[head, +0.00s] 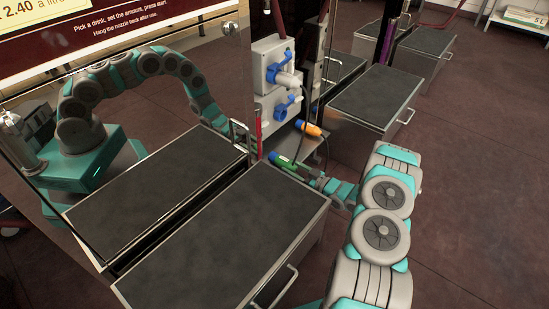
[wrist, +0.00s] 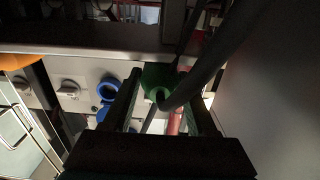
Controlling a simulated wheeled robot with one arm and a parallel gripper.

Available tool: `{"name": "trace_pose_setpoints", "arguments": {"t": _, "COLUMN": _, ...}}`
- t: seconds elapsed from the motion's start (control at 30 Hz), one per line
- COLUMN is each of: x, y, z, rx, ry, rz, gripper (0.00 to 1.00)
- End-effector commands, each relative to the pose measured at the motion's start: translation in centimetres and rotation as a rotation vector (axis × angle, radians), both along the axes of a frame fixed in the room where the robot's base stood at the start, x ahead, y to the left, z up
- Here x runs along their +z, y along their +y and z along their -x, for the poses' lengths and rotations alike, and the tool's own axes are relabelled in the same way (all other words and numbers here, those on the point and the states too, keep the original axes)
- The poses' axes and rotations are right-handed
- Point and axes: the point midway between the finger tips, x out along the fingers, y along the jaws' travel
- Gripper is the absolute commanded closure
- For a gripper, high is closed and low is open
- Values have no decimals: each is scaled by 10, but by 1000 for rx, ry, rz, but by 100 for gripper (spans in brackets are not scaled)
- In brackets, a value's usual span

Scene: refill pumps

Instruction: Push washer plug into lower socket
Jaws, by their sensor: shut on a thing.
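My gripper (head: 306,173) is shut on the green plug (head: 285,160), low beside the counter's far corner in the head view. In the wrist view the green plug (wrist: 158,78) sits between the two dark fingers, with a dark cable running up from it. The socket box (head: 278,75) is above and behind the plug. Its upper blue socket (head: 270,74) has a grey plug-like piece at it. Its lower blue socket (head: 281,112) is apart from the green plug. The wrist view shows a round blue socket (wrist: 108,89) left of the fingers. No label tells which plug is the washer's.
Dark cables hang near the box. A steel cabinet with a dark top (head: 245,235) stands close by. The floor at right is free.

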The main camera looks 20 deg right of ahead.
Motion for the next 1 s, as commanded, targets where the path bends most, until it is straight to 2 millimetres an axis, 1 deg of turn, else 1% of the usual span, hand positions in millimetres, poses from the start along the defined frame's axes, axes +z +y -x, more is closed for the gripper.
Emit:
{"name": "trace_pose_setpoints", "arguments": {"t": 0.5, "x": 0, "y": -10, "z": 15, "rx": -1, "ry": -1, "rz": 1, "gripper": 100}}
{"name": "trace_pose_setpoints", "arguments": {"t": 1.0, "x": 1, "y": -11, "z": 17, "rx": 0, "ry": -1, "rz": 1, "gripper": 100}}
